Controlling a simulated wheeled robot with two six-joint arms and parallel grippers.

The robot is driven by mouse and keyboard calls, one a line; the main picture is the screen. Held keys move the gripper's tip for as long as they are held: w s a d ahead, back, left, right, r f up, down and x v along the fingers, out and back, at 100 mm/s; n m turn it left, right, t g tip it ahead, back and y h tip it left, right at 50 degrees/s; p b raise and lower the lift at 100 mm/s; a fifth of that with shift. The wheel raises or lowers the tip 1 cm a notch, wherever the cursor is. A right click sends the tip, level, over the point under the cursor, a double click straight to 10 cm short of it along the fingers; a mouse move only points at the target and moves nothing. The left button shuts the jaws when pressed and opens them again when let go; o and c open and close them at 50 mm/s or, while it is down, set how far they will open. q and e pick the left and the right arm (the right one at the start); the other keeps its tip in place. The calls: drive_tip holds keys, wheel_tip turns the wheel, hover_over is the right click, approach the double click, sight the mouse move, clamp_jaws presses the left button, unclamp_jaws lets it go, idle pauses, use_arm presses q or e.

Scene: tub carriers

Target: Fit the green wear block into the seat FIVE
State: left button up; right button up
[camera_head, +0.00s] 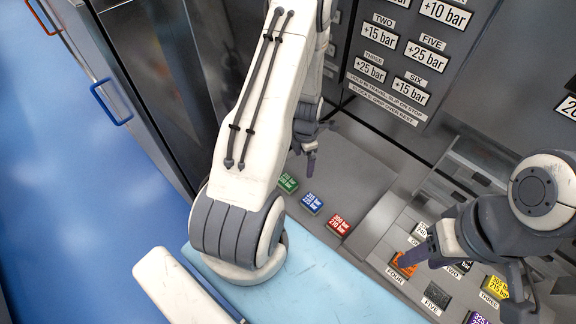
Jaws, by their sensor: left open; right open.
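The green wear block (287,183) lies on the grey ledge at the left end of a row, its lower left partly hidden by my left arm. Seat FIVE (436,297) is a dark square recess beside its label and looks empty. My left gripper (304,160) is open above and behind the green block, apart from it and partly hidden by my arm. My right gripper (462,285) is open over the seat panel, its fingers spread on either side of seat FIVE's upper right, with nothing visible between them.
A blue block (311,203) and a red block (339,224) lie beside the green one. An orange block (403,264) is at seat FOUR, a yellow block (495,287) at THREE. A purple block (476,318) shows at the bottom edge. A label plate (405,58) stands behind.

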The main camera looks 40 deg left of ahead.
use_arm(q)
drive_tip(key=s+a+n, duration=0.1)
drive_tip(key=s+a+f+n+p, duration=0.1)
drive_tip(key=n, duration=0.1)
drive_tip(key=a+f+n, duration=0.1)
drive_tip(key=a, duration=0.1)
drive_tip(key=shift+s+a+f+n+p, duration=0.1)
drive_tip(key=shift+s+n+p, duration=0.25)
drive_tip(key=shift+s+n, duration=0.05)
wheel_tip(320, 180, down, 5)
drive_tip(key=shift+s+r+b, duration=0.1)
drive_tip(key=shift+b, duration=0.8)
drive_tip(key=shift+f, duration=0.3)
drive_tip(key=f+b, duration=0.4)
drive_tip(key=b, duration=0.2)
drive_tip(key=shift+s+f, duration=0.1)
drive_tip(key=shift+s, duration=0.1)
drive_tip(key=shift+f+b, duration=0.45)
drive_tip(key=shift+b, duration=0.1)
use_arm(e)
wheel_tip(320, 180, down, 5)
drive_tip(key=shift+f, duration=0.2)
use_arm(q)
drive_tip(key=shift+r, duration=0.1)
drive_tip(key=c, duration=1.3)
drive_tip(key=shift+r, duration=0.15)
use_arm(e)
drive_tip(key=shift+r, duration=0.15)
